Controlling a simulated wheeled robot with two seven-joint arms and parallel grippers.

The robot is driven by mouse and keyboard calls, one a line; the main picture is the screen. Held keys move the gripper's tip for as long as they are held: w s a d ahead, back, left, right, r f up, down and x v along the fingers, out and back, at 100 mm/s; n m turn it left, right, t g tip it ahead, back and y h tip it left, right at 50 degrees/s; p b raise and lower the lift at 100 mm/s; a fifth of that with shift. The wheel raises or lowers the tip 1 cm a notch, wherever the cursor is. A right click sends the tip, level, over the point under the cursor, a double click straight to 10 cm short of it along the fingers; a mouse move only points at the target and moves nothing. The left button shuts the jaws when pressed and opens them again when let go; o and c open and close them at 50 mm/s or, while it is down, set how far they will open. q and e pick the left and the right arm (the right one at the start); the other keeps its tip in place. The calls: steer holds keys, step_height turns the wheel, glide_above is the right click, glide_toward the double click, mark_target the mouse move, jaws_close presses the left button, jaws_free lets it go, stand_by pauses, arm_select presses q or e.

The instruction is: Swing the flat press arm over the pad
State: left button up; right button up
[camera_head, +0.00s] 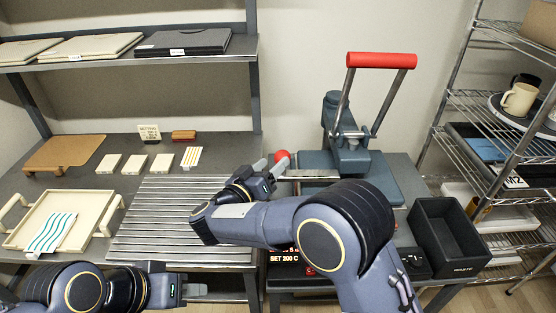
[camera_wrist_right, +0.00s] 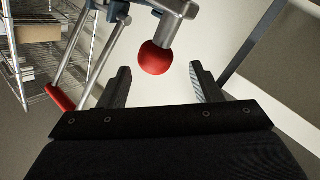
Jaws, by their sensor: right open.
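The heat press (camera_head: 345,130) stands on the right bench, with a raised red handle bar (camera_head: 381,60). A red ball knob (camera_head: 281,156) sits at the left end of its silver rod. A blue-grey flat pad (camera_head: 385,180) lies at the press, partly hidden by my right arm. My right gripper (camera_head: 268,172) is open at the knob. In the right wrist view the red knob (camera_wrist_right: 155,58) appears between and just beyond the open fingertips (camera_wrist_right: 160,76); contact is not clear. My left gripper (camera_head: 196,289) is low at the left, away from the press; its jaw opening is unclear.
A slatted silver rack (camera_head: 165,215) lies left of the press. A cream tray (camera_head: 30,215) with a striped sheet is further left. A black waste bin (camera_head: 450,235) stands at the right. A wire shelf with mugs (camera_head: 519,98) rises at the far right.

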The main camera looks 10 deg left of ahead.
steer(key=shift+v, duration=1.5)
steer(key=w+d+r+y, duration=0.6)
steer(key=d+r+y, duration=0.3)
steer(key=d+r, duration=0.35)
steer(key=s+d+g+y, duration=0.1)
steer(key=s+d+y, duration=0.35)
steer(key=d, duration=0.25)
steer(key=s+d+f+g, duration=0.3)
steer(key=s+d+f, duration=0.1)
steer(key=s, duration=0.6)
steer(key=s+d+f+m+g+h, duration=0.1)
steer(key=s+d+f+g, duration=0.2)
steer(key=s, duration=0.7)
steer(key=s+d+f+m+g+h, duration=0.1)
steer(key=s+d+f+g, duration=0.2)
steer(key=s+d+f, duration=0.3)
steer(key=s+f, duration=0.2)
steer(key=s, duration=0.2)
steer(key=shift+s+d+f+g, duration=0.15)
steer(key=shift+s+f+g, duration=0.15)
steer(key=shift+f+g, duration=0.1)
